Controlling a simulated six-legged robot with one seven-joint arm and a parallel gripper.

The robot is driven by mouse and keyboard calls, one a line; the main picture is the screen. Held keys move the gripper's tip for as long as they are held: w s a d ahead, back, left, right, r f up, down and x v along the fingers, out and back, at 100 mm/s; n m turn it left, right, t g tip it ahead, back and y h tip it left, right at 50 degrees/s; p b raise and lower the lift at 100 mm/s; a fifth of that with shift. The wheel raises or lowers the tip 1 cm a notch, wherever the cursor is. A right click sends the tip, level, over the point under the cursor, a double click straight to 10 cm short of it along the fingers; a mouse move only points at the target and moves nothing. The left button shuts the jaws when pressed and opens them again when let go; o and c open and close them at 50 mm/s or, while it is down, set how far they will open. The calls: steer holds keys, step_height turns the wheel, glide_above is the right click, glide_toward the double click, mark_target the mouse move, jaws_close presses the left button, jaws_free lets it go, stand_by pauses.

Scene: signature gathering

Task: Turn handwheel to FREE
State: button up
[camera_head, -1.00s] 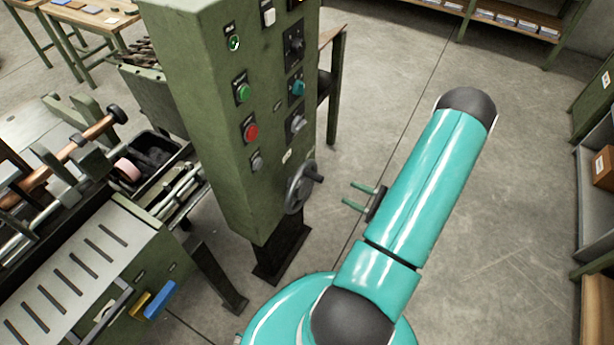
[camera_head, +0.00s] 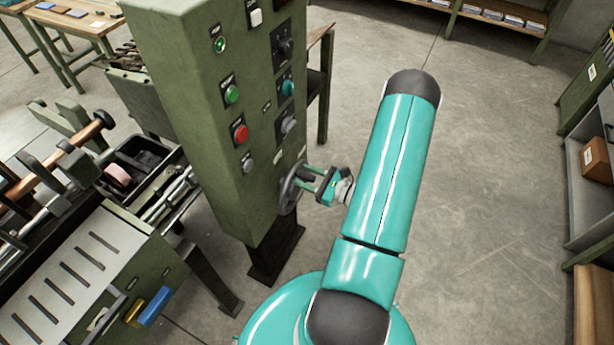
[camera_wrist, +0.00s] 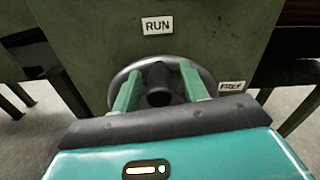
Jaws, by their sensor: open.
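The handwheel (camera_head: 290,194) is a dark grey wheel low on the right face of the green control cabinet (camera_head: 216,180). In the wrist view the wheel (camera_wrist: 117,84) shows behind my gripper, with its dark knob (camera_wrist: 159,84) facing me. My gripper (camera_head: 314,176) is at the wheel in the head view. In the wrist view its two green fingers (camera_wrist: 159,92) are open, one on each side of the knob. I cannot tell whether they touch it. A RUN label (camera_wrist: 157,25) is above the wheel and a FREE label (camera_wrist: 231,86) is at its right.
The cabinet carries a green button (camera_head: 232,94), a red button (camera_head: 240,133) and several knobs above the wheel. A bench with tools (camera_head: 70,245) stands at the left. The floor (camera_head: 480,180) at the right is clear, up to shelving (camera_head: 590,215).

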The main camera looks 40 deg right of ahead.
jaws_close()
steer(key=shift+d, duration=0.1)
stand_by(0.3)
steer(key=w+d+f+m, duration=0.3)
steer(key=d+f+m, duration=0.5)
steer(key=m, duration=0.8)
steer(key=shift+f, duration=0.45)
stand_by(0.5)
